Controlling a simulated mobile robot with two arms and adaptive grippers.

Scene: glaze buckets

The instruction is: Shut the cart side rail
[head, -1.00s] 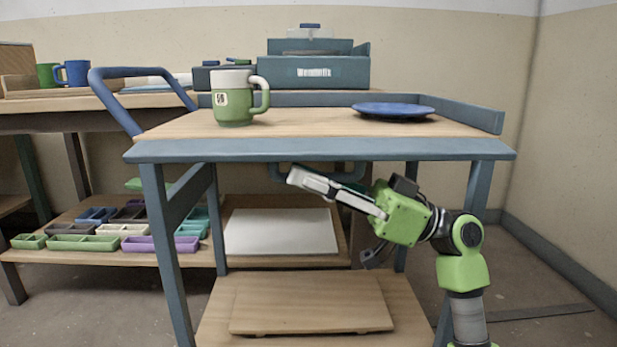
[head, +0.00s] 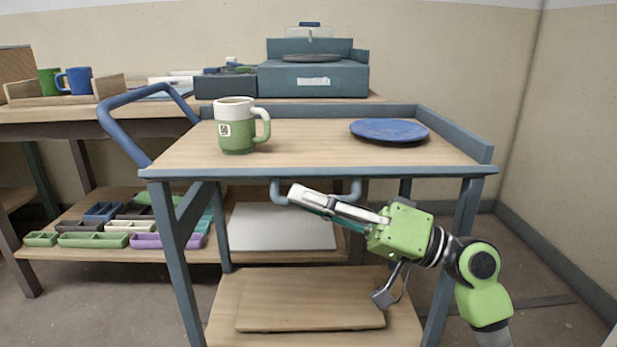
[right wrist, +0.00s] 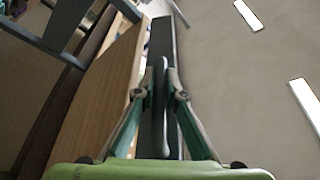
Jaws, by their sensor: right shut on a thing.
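The cart side rail (head: 320,172) shows as a thin blue-grey band along the near edge of the wooden cart top. It does not stand up like the back and right rails; its exact tilt is hard to tell. Its U-shaped rail handle (head: 356,190) hangs below the band. My right gripper (head: 292,196) reaches in from the right below the rail and is shut on the handle near its left part. In the right wrist view its fingers (right wrist: 160,95) close around a dark bar; the contact is partly hidden. My left gripper is not in view.
On the cart top stand a green-and-white mug (head: 236,130), at the left, and a blue plate (head: 389,130), at the right. A wooden board (head: 312,305) lies on the lower shelf. A blue push handle (head: 122,125) rises at the left. The floor right of the cart is clear.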

